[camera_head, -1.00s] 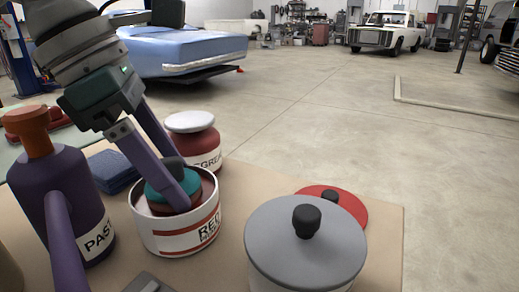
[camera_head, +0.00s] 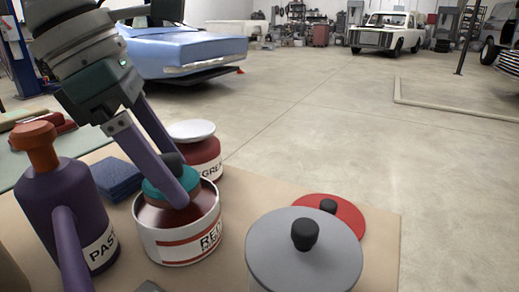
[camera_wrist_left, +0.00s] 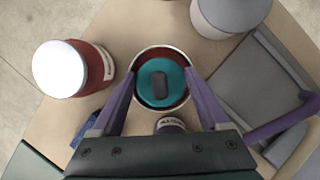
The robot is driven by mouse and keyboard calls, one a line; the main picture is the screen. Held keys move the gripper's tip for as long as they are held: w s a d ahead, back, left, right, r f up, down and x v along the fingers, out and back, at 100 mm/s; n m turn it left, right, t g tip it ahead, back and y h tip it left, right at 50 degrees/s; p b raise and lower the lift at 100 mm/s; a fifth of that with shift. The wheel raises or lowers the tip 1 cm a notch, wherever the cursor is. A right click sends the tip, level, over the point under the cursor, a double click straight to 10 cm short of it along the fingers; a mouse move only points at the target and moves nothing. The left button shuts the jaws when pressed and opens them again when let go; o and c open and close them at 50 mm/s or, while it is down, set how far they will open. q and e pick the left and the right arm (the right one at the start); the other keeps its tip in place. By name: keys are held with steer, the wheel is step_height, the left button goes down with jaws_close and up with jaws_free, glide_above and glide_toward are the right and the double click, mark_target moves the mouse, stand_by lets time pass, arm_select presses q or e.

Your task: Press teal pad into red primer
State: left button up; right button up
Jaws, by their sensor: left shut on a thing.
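The teal pad (camera_head: 160,187) is a round disc with a dark knob, held upright at the mouth of the red primer tin (camera_head: 180,245). My left gripper (camera_head: 173,182) is shut on the pad, with a finger on each side of it. Dark red shows below the teal disc inside the tin; I cannot tell whether it is primer or the pad's underside. In the left wrist view the teal pad (camera_wrist_left: 154,92) sits inside the round rim of the tin (camera_wrist_left: 160,50), with red around it. The pad's underside is hidden. My right gripper is not in view.
A purple bottle (camera_head: 62,205) with an orange cap stands left of the tin. A white-capped red degreaser jar (camera_head: 203,158) and a folded blue cloth (camera_head: 118,178) are behind. A grey-lidded container (camera_head: 285,255) and a red lid (camera_head: 345,212) lie to the right.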

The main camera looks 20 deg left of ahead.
mark_target(167, 155)
arm_select(q)
steer(key=shift+r+p, duration=1.45)
steer(key=shift+r, duration=1)
